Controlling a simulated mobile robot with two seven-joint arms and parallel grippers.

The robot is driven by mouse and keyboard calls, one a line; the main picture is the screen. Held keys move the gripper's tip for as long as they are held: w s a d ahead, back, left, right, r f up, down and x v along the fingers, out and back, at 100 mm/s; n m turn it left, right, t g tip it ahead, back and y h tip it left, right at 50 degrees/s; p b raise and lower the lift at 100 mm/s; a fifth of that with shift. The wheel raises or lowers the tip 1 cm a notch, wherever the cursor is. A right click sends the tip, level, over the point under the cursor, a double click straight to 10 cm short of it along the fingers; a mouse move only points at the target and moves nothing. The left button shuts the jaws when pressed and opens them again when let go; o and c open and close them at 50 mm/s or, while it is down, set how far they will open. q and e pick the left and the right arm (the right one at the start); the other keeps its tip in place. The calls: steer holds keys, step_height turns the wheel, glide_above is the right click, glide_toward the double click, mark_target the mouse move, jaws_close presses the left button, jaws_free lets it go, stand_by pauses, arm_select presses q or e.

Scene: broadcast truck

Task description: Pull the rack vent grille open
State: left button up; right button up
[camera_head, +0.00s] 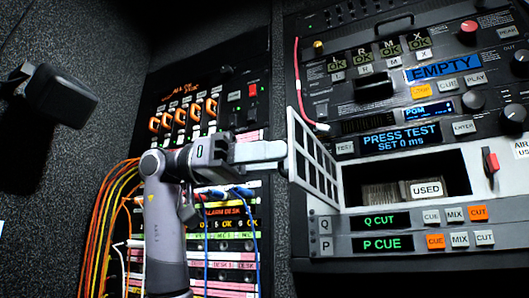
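The vent grille (315,163) is a pale frame with a dark grid. It stands swung out from the rack panel at the left side of a dark rectangular opening (405,178). Inside the opening is a row of pale items with a label reading USED (426,189). My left gripper (283,153) is at the grille's free left edge, its pale fingers reaching it from the left. The fingers overlap in this view, so I cannot tell whether they are shut on the edge or only touch it. My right gripper is not in view.
Around the opening, the panel carries knobs, buttons and lit displays such as PRESS TEST (400,139). A red-tipped lever (491,161) is right of it. Behind my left arm is a patch rack with orange cables (103,225). A dark wall-mounted object (58,97) is at far left.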

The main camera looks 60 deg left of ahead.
arm_select(q)
steer(key=shift+o, duration=0.3)
steer(key=shift+w+a, duration=0.2)
steer(key=shift+w, duration=0.2)
steer(key=shift+s, duration=0.15)
steer(key=v, duration=0.7)
steer(key=shift+s, duration=0.2)
steer(key=shift+d, duration=0.1)
